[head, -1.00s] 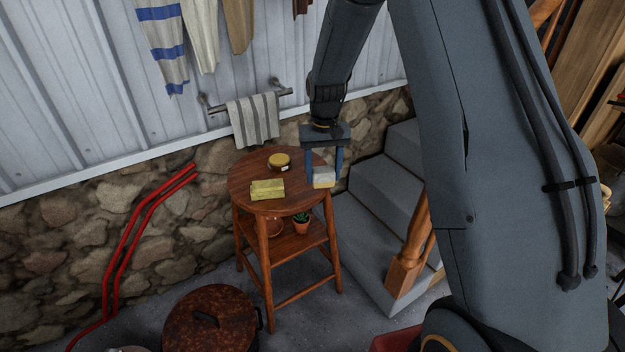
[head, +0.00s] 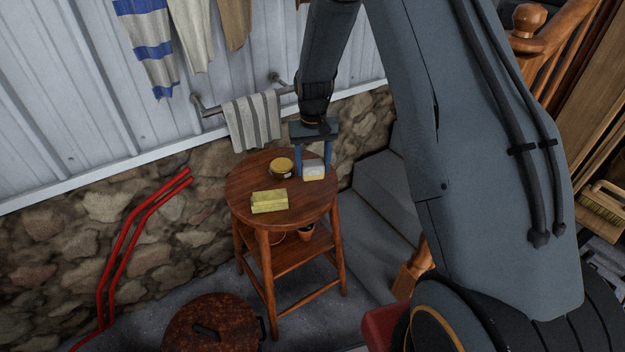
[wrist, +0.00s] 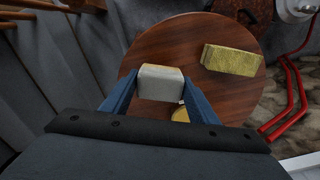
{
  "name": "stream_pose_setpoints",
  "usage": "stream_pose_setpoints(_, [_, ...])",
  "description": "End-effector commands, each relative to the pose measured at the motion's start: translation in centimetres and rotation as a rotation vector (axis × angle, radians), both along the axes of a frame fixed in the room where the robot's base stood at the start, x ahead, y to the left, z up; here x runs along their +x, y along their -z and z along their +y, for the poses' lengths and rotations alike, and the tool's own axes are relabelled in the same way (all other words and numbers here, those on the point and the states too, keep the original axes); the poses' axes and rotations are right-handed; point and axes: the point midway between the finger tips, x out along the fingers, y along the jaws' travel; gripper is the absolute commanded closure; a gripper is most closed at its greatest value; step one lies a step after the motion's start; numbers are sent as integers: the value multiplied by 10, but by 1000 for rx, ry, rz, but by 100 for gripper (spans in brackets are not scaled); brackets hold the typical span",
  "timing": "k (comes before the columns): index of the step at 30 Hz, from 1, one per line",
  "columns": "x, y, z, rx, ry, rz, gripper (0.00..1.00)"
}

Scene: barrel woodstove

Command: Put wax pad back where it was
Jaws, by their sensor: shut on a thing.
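The wax pad, a small block with a whitish-grey face and a yellowish edge, is between the blue fingers of my gripper (head: 313,172). I take this block (head: 313,173) to be the wax pad. It also shows in the wrist view (wrist: 161,83), with a finger on each side. My gripper is shut on it and points down over the right part of the round wooden stool top (head: 245,184). Whether the block touches the top, I cannot tell. A yellow-green block (head: 269,201) lies at the front left of the top. A round yellow tin (head: 281,168) stands behind it.
A striped towel (head: 252,120) hangs on a wall rail behind the stool. Grey steps (head: 385,200) rise to the right. A rusty lidded pot (head: 212,325) stands on the floor in front. Red pipes (head: 135,235) run along the stone wall at left.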

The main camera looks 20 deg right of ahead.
Motion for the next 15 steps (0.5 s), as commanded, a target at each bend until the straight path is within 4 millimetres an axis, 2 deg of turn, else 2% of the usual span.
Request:
stream_pose_setpoints(3, [-1,15,-3,0,5,2,71])
stream_pose_setpoints(8, [0,26,-3,0,5,0,71])
stream_pose_setpoints(15, [-1,56,-1,0,2,1,71])
